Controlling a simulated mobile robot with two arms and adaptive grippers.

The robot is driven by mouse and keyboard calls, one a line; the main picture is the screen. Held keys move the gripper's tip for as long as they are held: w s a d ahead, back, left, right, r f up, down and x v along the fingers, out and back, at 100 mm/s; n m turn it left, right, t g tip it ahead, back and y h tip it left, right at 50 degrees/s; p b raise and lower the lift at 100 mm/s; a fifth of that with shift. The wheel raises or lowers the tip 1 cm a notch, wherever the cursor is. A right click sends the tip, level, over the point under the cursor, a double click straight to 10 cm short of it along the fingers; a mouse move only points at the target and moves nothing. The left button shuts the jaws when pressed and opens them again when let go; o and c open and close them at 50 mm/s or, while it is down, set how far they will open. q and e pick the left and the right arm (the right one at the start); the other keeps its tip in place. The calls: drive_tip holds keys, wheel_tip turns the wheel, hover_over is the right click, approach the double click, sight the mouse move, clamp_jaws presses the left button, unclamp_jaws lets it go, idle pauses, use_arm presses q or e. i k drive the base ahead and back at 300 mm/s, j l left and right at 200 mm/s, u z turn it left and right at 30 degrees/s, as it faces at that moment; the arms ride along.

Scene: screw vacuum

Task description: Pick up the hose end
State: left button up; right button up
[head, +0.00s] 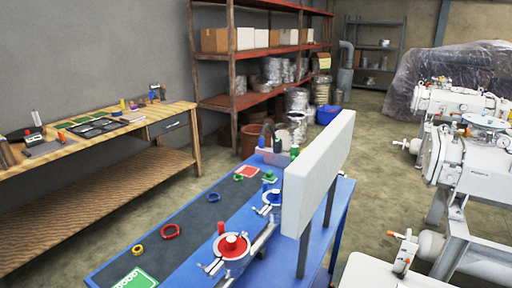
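A thin black curved piece (267,127) that looks like a hose arches up at the far end of the blue workbench (188,247). It stands behind a small pale box (272,157), with small blue and green parts close by. It is too small here to tell which part is the hose end. Neither of my grippers is in view.
A wooden table (95,150) stands left, white machines (470,155) right. Floor shows between.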

sight(261, 139)
drive_tip(key=j+u, duration=0.25)
drive_tip(key=u, duration=0.15)
drive_tip(key=j+u, duration=0.25)
drive_tip(key=u, duration=0.15)
drive_tip(key=j+u, duration=0.25)
drive_tip(key=u, duration=0.15)
drive_tip(key=i+j+u, duration=0.15)
drive_tip(key=i+j, duration=0.25)
drive_tip(key=i+j+u, duration=0.15)
drive_tip(key=i+j, duration=0.2)
drive_tip(key=i+j+u, duration=0.15)
drive_tip(key=i+j, duration=0.15)
drive_tip(key=i, duration=0.25)
drive_tip(key=i+j+u, duration=0.15)
drive_tip(key=i, duration=0.3)
drive_tip(key=i+z, duration=0.4)
drive_tip(key=i+j+z, duration=0.1)
drive_tip(key=i+z, duration=0.3)
drive_tip(key=i+j+z, duration=0.25)
drive_tip(key=i+z, duration=0.15)
drive_tip(key=i+l+z, duration=0.2)
drive_tip(key=i+z, duration=0.2)
drive_tip(key=i+l+z, duration=0.15)
drive_tip(key=i+z, duration=0.5)
drive_tip(key=z, duration=0.15)
drive_tip(key=i+j+z, duration=0.1)
drive_tip(key=i+z, duration=0.3)
